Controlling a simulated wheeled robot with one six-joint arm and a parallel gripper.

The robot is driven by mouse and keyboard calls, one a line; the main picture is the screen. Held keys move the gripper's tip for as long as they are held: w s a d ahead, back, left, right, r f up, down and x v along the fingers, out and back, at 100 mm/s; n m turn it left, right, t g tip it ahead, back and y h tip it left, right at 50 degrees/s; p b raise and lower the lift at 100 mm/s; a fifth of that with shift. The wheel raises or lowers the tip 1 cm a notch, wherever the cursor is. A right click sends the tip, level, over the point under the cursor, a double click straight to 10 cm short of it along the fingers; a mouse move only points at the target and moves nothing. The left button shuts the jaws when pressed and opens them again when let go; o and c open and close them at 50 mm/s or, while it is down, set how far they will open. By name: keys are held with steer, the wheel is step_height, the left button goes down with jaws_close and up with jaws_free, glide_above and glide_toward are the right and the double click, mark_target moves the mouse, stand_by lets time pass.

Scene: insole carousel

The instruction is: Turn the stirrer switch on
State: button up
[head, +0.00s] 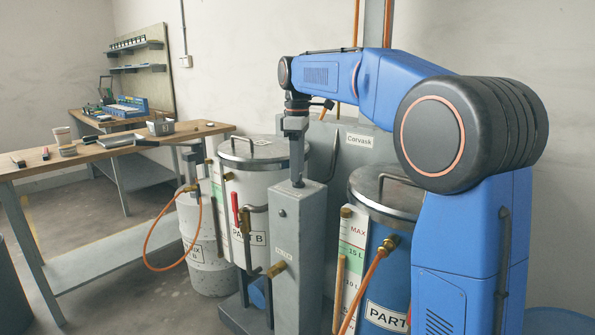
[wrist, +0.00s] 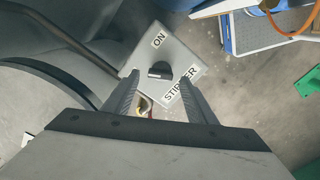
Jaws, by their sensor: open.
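The stirrer switch is a small black knob (wrist: 160,71) on the top of a grey box (wrist: 185,50). In the wrist view an ON label (wrist: 159,39) lies above the knob and a STIRRER label (wrist: 181,84) below right. The knob's grip lies roughly crosswise in this view. In the head view the grey box is a tall post (head: 300,240). My gripper (head: 297,180) points down just over its top, and hides the knob there. In the wrist view my gripper (wrist: 160,80) is open, its fingers spread to either side below the knob. I cannot tell whether they touch it.
A white lidded drum (head: 262,190) marked PART B stands left of the post, and a blue drum (head: 395,265) to the right. Orange hoses (head: 158,240) hang from taps. A workbench (head: 105,150) with tools stands at the left. A grey cabinet (head: 345,145) marked Corvask is behind.

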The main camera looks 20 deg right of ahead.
steer(key=shift+f, duration=0.65)
steer(key=c, duration=1.1)
steer(key=shift+m, duration=0.4)
steer(key=m, duration=0.5)
steer(key=shift+d+m, duration=0.1)
steer(key=shift+m, duration=0.2)
steer(key=m, duration=0.5)
steer(key=shift+d+m, duration=0.1)
steer(key=shift+m, duration=0.2)
steer(key=shift+o, duration=0.2)
